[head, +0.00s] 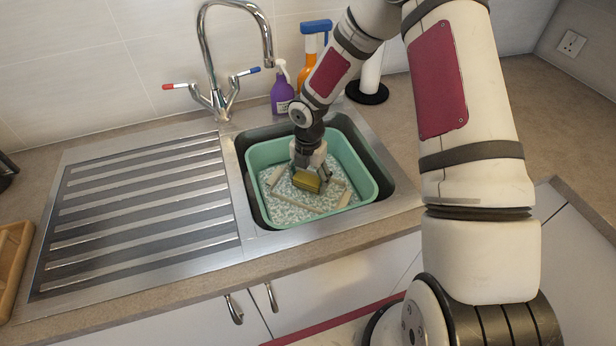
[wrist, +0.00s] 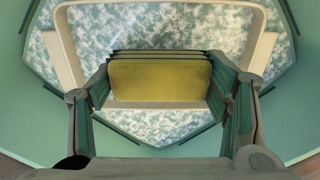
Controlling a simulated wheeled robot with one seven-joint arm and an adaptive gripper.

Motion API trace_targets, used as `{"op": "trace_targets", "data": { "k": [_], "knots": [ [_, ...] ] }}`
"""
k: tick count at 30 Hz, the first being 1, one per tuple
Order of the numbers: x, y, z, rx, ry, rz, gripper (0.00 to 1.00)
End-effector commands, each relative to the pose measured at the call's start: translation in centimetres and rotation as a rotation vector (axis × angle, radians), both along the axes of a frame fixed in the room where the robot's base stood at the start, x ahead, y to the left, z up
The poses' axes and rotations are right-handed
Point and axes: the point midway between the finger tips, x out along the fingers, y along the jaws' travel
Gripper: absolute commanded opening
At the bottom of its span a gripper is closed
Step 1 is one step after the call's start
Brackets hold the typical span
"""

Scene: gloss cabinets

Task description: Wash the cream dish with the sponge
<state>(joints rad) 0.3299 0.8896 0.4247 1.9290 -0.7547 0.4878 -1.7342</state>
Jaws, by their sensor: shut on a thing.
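My gripper (head: 311,174) reaches down into the green basin (head: 370,175) set in the sink. It is shut on the yellow sponge (head: 307,181), which has a dark layer on one side. In the wrist view the sponge (wrist: 160,80) sits between the two fingers of my gripper (wrist: 168,92). The cream dish (head: 343,199) lies in the foamy water, and only parts of its rim show above the suds. Its squarish rim (wrist: 66,62) also shows in the wrist view, around and below the sponge. I cannot tell whether the sponge touches the dish.
A mixer tap (head: 210,60) stands behind the sink. A purple bottle (head: 282,95) and an orange spray bottle (head: 308,70) stand at the back. The ribbed drainer (head: 145,205) to the left is clear. A wooden tray (head: 12,262) lies at the far left.

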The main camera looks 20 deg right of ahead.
Motion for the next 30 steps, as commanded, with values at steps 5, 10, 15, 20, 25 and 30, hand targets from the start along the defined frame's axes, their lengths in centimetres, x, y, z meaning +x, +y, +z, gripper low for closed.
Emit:
{"op": "trace_targets", "data": {
  "k": [5, 10, 15, 20, 25, 30],
  "knots": [
    [0.0, 0.0, -0.5, -0.001, 0.001, 0.000, 0.48],
    [0.0, 0.0, -0.9, 0.001, 0.001, -0.001, 0.48],
    [0.0, 0.0, -1.2, 0.001, 0.000, -0.001, 0.48],
    [0.0, 0.0, -1.6, 0.001, 0.001, 0.000, 0.48],
    [0.0, 0.0, -2.0, 0.001, 0.001, 0.000, 0.48],
    [0.0, 0.0, -2.4, 0.000, 0.000, 0.001, 0.48]
  ]
}}
